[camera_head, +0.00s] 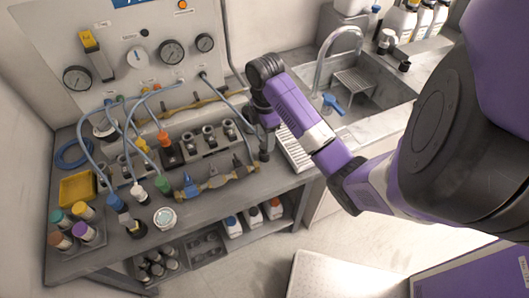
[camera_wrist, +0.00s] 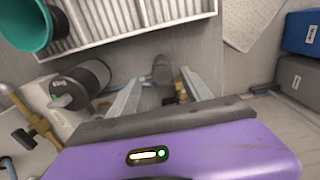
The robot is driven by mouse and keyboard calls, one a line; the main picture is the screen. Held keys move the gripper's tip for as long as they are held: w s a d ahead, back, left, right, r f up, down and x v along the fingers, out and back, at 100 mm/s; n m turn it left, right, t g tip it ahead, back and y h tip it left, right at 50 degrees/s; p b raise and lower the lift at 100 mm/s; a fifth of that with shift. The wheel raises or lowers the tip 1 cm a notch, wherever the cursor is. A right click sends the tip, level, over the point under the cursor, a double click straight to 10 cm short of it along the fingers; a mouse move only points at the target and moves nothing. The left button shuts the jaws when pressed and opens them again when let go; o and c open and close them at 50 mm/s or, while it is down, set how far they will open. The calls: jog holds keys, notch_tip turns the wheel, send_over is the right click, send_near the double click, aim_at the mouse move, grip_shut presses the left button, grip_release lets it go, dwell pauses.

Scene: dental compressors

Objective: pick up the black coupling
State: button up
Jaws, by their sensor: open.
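A black cylinder (camera_wrist: 82,82) with a pale label, probably the black coupling, lies left of my fingers in the wrist view, outside the gap between them. A small dark upright piece (camera_head: 264,154) shows just below my gripper (camera_head: 262,128) in the head view; I cannot tell if it is the same thing. In the wrist view my gripper (camera_wrist: 162,92) is open, with its two grey fingers apart. A small dark grey piece (camera_wrist: 163,70) and a brass-coloured part appear in line with the gap. Nothing is visibly held.
A white slotted rack (camera_head: 295,149) is right of my gripper, near the sink (camera_head: 375,95). A brass manifold (camera_head: 215,182), fittings and hoses crowd the bench to the left. A teal cup-like part (camera_wrist: 30,25) is at the wrist view's upper left. Bottles stand on the lower shelf.

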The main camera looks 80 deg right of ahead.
aim_at(264, 145)
jog(key=f+b, duration=0.3)
jog(key=f, duration=0.2)
jog(key=shift+a, duration=0.2)
grip_shut()
